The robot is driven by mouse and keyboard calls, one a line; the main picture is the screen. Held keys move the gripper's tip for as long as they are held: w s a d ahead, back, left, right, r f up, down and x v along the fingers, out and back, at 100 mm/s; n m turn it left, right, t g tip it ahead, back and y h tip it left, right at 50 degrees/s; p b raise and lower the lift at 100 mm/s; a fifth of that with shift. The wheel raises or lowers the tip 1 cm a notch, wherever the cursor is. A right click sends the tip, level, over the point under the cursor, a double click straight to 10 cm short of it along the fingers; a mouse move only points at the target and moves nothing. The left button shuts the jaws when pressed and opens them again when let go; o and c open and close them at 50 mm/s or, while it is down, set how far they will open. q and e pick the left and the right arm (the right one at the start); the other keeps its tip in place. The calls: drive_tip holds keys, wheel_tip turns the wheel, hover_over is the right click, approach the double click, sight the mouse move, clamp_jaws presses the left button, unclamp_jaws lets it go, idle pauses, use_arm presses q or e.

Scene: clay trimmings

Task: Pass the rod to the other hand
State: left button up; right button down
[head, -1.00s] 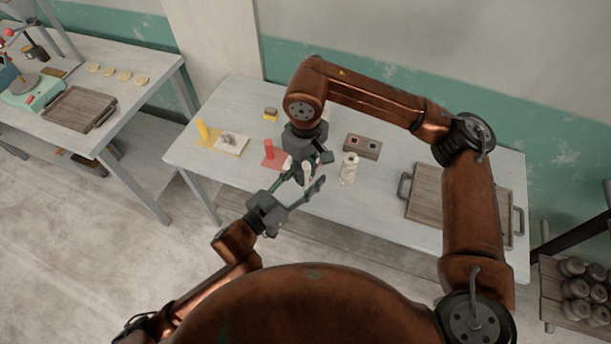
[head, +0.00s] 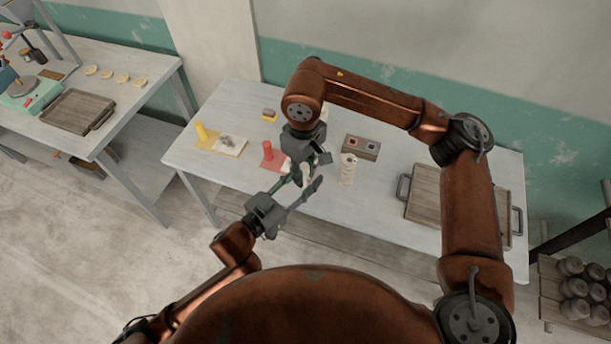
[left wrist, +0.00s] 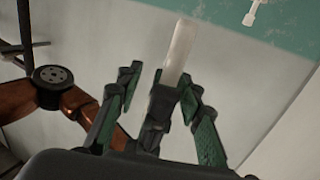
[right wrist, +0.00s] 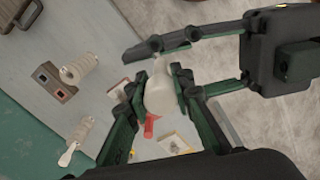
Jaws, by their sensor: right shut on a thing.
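The rod (head: 306,173) is pale cream and is held above the front of the table. My right gripper (right wrist: 160,84) is shut on it, with a finger on either side in the right wrist view. In the left wrist view the rod (left wrist: 179,52) stands slightly tilted, its top end free and its lower end hidden by a dark finger of my right gripper. My left gripper (left wrist: 160,88) is open, its fingers spread on either side of the rod and that finger. In the head view my left gripper (head: 305,181) reaches up from below. Contact with the rod cannot be told.
A wooden tray (head: 405,188) lies at the right. Another table (head: 150,70) is at the left.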

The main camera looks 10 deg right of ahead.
use_arm(q)
drive_tip(key=shift+o, duration=0.8)
drive_tip(key=shift+a, duration=0.15)
